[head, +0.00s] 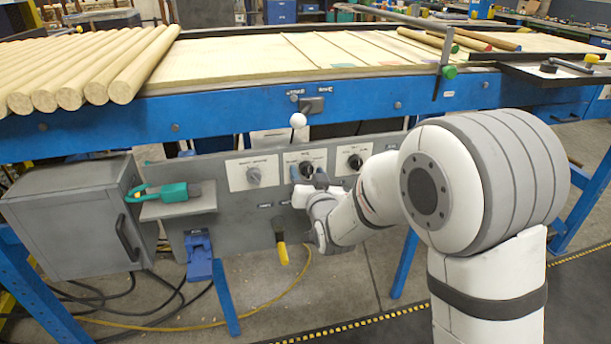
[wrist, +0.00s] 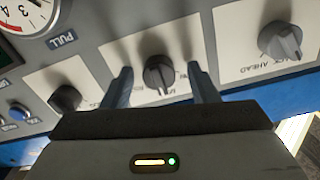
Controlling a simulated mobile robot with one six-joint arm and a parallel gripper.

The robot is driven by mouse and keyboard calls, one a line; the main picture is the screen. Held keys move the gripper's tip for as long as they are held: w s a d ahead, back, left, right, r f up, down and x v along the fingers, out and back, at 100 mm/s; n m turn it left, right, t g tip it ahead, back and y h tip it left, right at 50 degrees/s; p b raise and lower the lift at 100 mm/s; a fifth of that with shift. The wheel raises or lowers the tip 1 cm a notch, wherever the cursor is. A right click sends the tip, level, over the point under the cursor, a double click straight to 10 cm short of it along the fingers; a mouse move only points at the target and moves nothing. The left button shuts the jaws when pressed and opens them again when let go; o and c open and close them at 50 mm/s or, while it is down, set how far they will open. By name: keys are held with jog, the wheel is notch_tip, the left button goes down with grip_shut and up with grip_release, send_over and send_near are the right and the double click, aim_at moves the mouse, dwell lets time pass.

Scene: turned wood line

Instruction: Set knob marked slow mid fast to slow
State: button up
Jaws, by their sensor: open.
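A dark knob (wrist: 158,76) on a white label plate (wrist: 180,44) sits between the two fingers of my gripper (wrist: 160,72) in the wrist view. The fingers are open, one on each side, with a gap to the knob. The plate's lettering is partly hidden and too small to read, so I cannot tell its marks or setting. In the head view this is the middle knob (head: 306,168) of three on the grey panel, with my gripper (head: 308,176) in front of it.
A grey knob (head: 254,176) and a black knob (head: 355,162) flank it on their own plates. A white ball-ended lever (head: 298,120) stands above. A yellow-handled lever (head: 282,254) hangs below, and a green-handled switch (head: 166,192) is left. A dial gauge (wrist: 30,14) shows in the wrist view.

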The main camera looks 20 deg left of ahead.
jog(key=shift+c, duration=0.4)
jog(key=c, duration=0.9)
jog(key=shift+a+r, duration=0.1)
jog(key=shift+a, duration=0.1)
jog(key=shift+d, duration=0.1)
